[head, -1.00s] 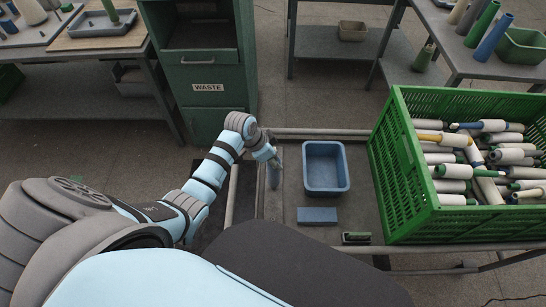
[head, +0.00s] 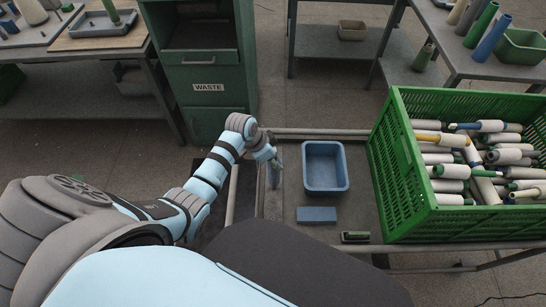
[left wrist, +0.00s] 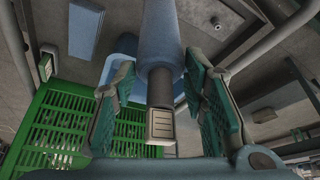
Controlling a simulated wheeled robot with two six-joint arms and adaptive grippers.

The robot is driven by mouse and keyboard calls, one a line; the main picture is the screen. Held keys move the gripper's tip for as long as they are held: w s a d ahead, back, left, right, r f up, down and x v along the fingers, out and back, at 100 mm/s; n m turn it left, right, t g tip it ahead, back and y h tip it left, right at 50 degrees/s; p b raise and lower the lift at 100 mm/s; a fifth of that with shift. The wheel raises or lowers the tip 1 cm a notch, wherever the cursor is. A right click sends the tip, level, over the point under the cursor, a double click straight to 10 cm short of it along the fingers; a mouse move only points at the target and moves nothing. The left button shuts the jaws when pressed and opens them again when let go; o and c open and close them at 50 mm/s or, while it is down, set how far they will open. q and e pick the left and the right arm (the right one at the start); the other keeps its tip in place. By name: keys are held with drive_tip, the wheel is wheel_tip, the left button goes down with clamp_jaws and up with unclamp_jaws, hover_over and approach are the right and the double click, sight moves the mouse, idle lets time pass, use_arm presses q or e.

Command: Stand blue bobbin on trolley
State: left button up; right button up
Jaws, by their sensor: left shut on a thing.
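My left gripper (head: 275,162) is over the left part of the trolley (head: 284,218), just left of the blue tub. The bobbin looks about upright. I cannot tell whether its lower end touches the trolley. My right gripper is not in view.
A blue tub (head: 325,188) stands close right of the bobbin. A flat blue block (head: 317,214) and a small green-and-dark item (head: 355,237) lie nearer. A green crate (head: 405,170) full of bobbins fills the right side. A green waste cabinet (head: 203,88) stands behind.

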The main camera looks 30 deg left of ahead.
use_arm(q)
drive_tip(key=shift+f+b, duration=0.35)
drive_tip(key=shift+f, duration=1.25)
idle(2.1)
idle(0.6)
drive_tip(key=o, duration=1.8)
drive_tip(key=shift+c, duration=0.2)
drive_tip(key=p+v, duration=0.8)
drive_tip(key=p, duration=0.2)
